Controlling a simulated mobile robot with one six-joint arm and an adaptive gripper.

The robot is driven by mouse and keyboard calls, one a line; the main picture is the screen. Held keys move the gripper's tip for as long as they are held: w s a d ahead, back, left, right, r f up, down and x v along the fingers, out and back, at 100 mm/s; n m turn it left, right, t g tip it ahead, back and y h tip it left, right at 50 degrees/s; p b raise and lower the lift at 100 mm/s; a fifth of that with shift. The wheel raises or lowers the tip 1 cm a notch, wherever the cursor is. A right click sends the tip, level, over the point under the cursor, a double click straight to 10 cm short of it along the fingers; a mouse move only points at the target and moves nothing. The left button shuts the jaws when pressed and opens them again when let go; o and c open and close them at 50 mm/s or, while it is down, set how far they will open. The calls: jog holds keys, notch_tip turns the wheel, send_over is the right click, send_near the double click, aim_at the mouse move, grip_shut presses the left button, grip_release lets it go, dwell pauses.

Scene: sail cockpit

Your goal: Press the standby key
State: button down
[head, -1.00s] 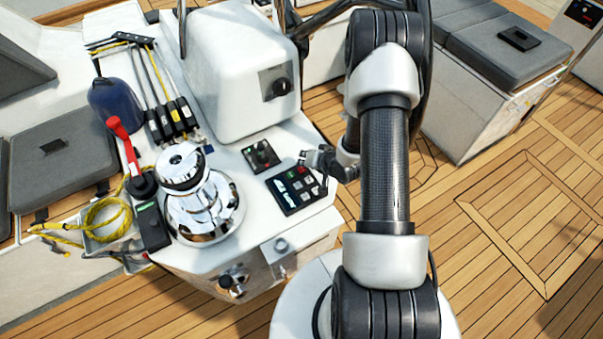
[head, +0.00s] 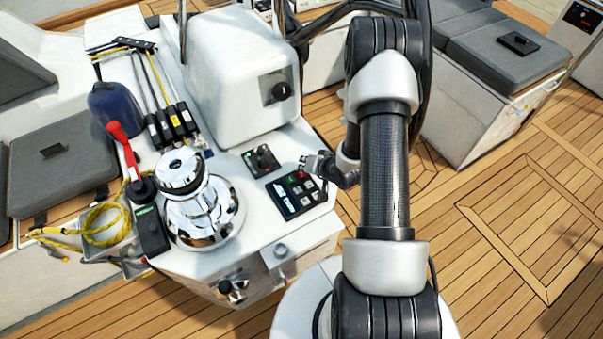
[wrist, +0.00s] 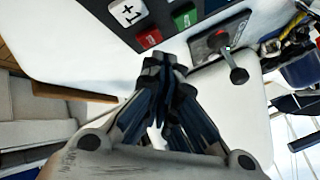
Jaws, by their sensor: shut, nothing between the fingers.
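I cannot read which is standby. My gripper (head: 305,163) is shut and empty, just beyond the keypad's far edge, by the red key's side. In the wrist view the closed fingertips (wrist: 165,64) appear below the red key, apart from it.
A small lever panel (head: 262,161) sits next to the keypad. A chrome winch (head: 205,217), a red-handled lever (head: 123,142) and a white housing (head: 237,80) stand on the console. The steering wheel is partly behind my arm. Open teak deck (head: 500,220) lies to the right.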

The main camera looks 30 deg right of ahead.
jog(key=shift+f, duration=0.1)
dwell(0.4)
jog(key=shift+f+b, duration=0.35)
jog(key=shift+f+b, duration=0.4)
jog(key=shift+f, duration=0.05)
dwell(0.6)
jog(key=shift+r, duration=0.1)
jog(key=shift+r+p, duration=0.75)
jog(key=shift+r, duration=0.1)
notch_tip(320, 180, up, 5)
jog(key=p, duration=0.4)
dwell(0.8)
